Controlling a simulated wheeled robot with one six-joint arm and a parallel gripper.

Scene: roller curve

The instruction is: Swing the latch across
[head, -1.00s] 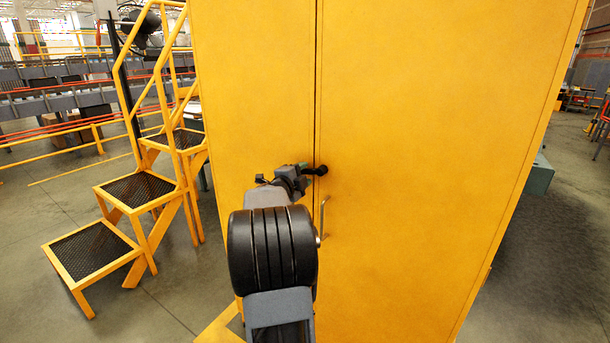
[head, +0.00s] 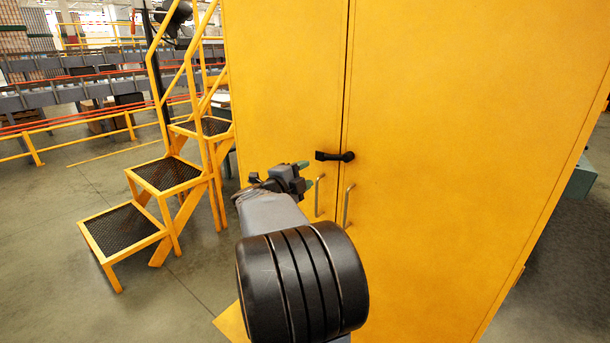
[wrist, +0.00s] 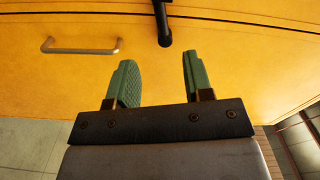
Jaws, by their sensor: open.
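The black latch (head: 335,156) lies about level across the seam between the two yellow cabinet doors, its thick round end on the right door. In the wrist view the latch (wrist: 163,22) shows at the top, beyond the fingertips and between their lines. My gripper (head: 306,174) is in front of the left door, below and left of the latch. Its green fingers (wrist: 158,73) are apart with nothing between them. The gripper does not touch the latch. My arm hides the lower part of the left door.
Two metal door handles hang below the latch, one on the left door (head: 319,196) and one on the right door (head: 347,206). Yellow steps (head: 165,173) stand left of the cabinet (head: 450,140). Grey floor (head: 60,200) is open at the far left.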

